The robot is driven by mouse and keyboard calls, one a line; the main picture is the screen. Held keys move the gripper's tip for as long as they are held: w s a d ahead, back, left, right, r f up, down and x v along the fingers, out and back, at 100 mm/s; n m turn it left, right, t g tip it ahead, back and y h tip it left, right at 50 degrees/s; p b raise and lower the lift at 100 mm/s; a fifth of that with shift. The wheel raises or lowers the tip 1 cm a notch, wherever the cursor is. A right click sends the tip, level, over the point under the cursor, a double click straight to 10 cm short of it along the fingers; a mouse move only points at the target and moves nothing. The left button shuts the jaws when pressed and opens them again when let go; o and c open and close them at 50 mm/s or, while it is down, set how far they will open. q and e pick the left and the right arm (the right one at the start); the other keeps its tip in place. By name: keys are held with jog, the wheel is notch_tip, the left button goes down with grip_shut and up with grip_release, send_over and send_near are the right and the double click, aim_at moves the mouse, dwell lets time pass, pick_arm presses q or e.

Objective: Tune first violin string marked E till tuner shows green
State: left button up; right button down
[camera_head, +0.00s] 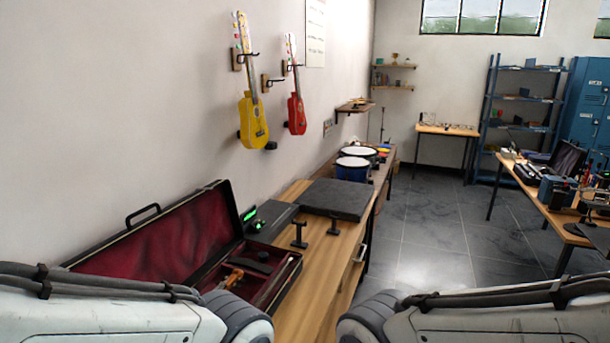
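An open black instrument case (165,236) with dark red lining sits on the wooden bench at the lower left. A small brown wooden part (230,279) shows inside it, perhaps part of the violin; the rest is hidden by the case and my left arm. A thin stick, perhaps a bow (267,288), lies along the case's right side. A small dark device with green lit parts, perhaps the tuner (255,225), is behind the case; its reading is too small to tell. String marks cannot be made out. Only my arm links show; both grippers are out of view.
A dark grey slab (336,199) lies on the bench (318,262), with two small black stands (299,236) before it. Drums (352,169) stand behind. Yellow (252,119) and red (297,112) small guitars hang on the wall. Tiled floor (425,225) is open to the right.

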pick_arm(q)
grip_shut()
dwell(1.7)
